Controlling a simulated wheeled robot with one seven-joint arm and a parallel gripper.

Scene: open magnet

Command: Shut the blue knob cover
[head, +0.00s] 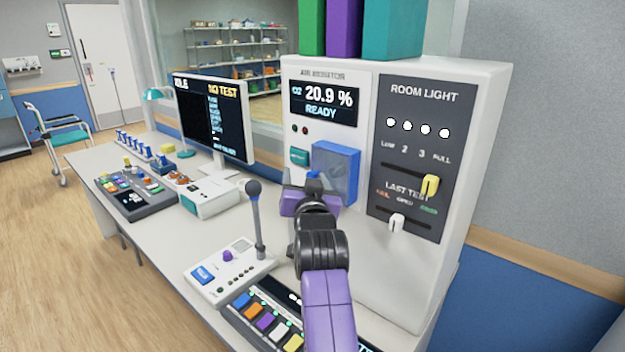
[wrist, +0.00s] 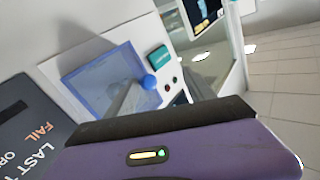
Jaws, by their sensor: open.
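The blue knob cover (head: 337,170) is a see-through blue square on the white front of the air monitor, below its 20.9 % display. In the wrist view the cover (wrist: 88,78) is at upper left, with a grey shaft ending in a blue ball (wrist: 148,82) in front of it. I cannot tell how far the cover stands off the panel. My gripper (head: 310,195) is open, just in front of the cover's lower left part and hiding some of it. Its purple and black end fills the bottom of the wrist view. I see nothing held, and contact with the cover is unclear.
Right of the cover is a dark panel with a yellow slider (head: 430,185) and a white slider (head: 397,222). A teal button (head: 299,157) is left of it. A grey joystick (head: 255,220) stands upright on the desk, left of my arm. A monitor (head: 212,118) stands farther left.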

